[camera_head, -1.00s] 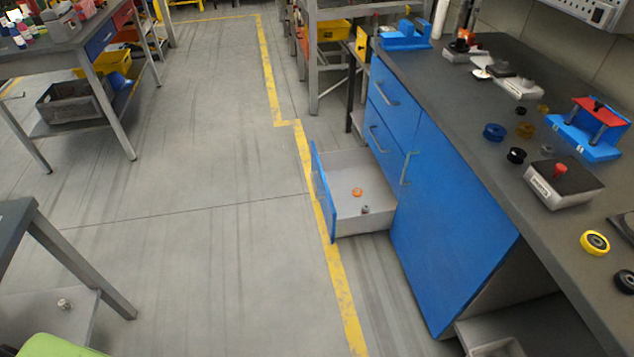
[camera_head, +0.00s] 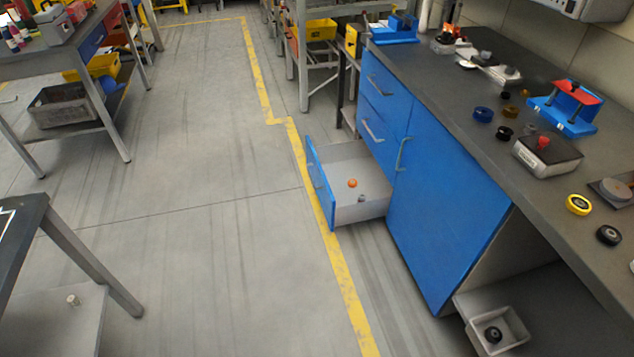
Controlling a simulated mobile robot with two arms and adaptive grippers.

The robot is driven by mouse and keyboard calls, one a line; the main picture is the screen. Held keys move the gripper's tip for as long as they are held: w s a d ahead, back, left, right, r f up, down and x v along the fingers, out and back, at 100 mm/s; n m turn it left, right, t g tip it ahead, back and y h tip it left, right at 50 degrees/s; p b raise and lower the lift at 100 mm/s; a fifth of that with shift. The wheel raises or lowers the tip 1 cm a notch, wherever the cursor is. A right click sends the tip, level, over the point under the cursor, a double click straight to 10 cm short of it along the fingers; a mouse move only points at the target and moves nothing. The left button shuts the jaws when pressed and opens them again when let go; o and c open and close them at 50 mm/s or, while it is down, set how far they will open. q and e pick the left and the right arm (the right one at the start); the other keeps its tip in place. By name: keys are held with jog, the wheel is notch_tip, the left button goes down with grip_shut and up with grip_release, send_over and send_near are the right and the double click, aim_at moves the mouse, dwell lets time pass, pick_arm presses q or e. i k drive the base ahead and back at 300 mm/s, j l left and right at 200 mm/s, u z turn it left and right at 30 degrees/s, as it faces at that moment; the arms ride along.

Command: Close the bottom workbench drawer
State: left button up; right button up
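The bottom workbench drawer (camera_head: 364,212) stands pulled out to the left of the blue workbench cabinet (camera_head: 445,200). Its blue front panel (camera_head: 321,185) faces left and carries a handle. Inside the grey drawer lie an orange round part (camera_head: 352,183) and a small grey part (camera_head: 362,198). The upper drawers (camera_head: 388,85) above it are shut, and so is the cabinet door to their right. Neither of my grippers shows in the head view.
The floor (camera_head: 200,240) left of the drawer is clear, with a yellow line (camera_head: 335,265) running beside it. A dark table (camera_head: 20,225) stands at lower left. A grey bin (camera_head: 492,330) sits under the workbench. Several parts lie on the worktop (camera_head: 465,120).

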aim_at(330, 168)
jog(key=i+j, duration=0.3)
jog(key=i, duration=0.2)
jog(key=i+j, duration=0.35)
jog(key=i, duration=0.15)
